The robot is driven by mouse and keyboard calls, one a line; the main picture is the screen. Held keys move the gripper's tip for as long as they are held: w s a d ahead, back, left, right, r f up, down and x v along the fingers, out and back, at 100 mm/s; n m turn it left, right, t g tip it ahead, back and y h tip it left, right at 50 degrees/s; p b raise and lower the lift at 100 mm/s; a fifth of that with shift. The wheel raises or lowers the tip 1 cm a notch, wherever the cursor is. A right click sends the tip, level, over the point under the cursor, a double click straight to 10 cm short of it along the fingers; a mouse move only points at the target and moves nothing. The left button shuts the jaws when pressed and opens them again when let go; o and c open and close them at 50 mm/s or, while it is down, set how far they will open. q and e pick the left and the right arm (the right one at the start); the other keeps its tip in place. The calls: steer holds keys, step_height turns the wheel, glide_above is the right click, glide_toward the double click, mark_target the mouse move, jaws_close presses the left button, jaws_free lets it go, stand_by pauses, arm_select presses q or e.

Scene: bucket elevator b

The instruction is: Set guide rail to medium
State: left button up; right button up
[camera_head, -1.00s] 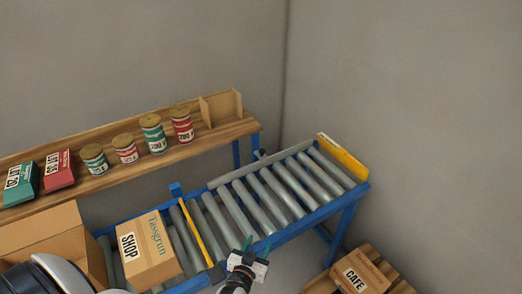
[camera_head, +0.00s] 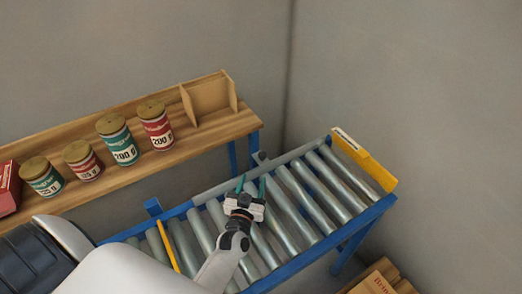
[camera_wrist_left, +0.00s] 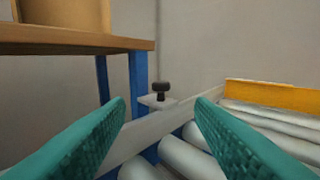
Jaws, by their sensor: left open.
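The guide rail (camera_head: 302,152) is a long grey bar along the far side of the roller conveyor. It also crosses the middle of the left wrist view (camera_wrist_left: 148,134). A dark knob (camera_head: 262,156) sits behind the rail on a small bracket; in the left wrist view the black knob (camera_wrist_left: 162,89) stands between my fingertips, farther off. My left gripper (camera_head: 252,184) is open and empty, with teal fingers pointing toward the rail and knob. It is over the rollers, apart from the knob. No setting marks are readable. My right gripper is not in view.
The conveyor's rollers (camera_head: 308,204) lie in a blue frame with a yellow end stop (camera_head: 363,161) at right. A wooden shelf (camera_head: 208,134) with several cans stands behind, its blue leg left of the knob. A boxed pallet (camera_head: 375,285) is at lower right.

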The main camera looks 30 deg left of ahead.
mark_target(262, 157)
arm_select(q)
steer(key=b+x, duration=0.2)
steer(key=x, duration=0.2)
steer(key=shift+d, duration=0.15)
steer(key=b+x, duration=0.2)
steer(key=x, duration=0.3)
steer(key=shift+w, duration=0.4)
steer(key=shift+w+b, duration=0.25)
steer(key=shift+b, duration=0.05)
steer(key=shift+w+a, duration=0.25)
steer(key=shift+a, duration=0.05)
steer(key=shift+r, duration=0.1)
steer(key=shift+c, duration=1.1)
jaws_close()
steer(key=shift+s+d, duration=0.1)
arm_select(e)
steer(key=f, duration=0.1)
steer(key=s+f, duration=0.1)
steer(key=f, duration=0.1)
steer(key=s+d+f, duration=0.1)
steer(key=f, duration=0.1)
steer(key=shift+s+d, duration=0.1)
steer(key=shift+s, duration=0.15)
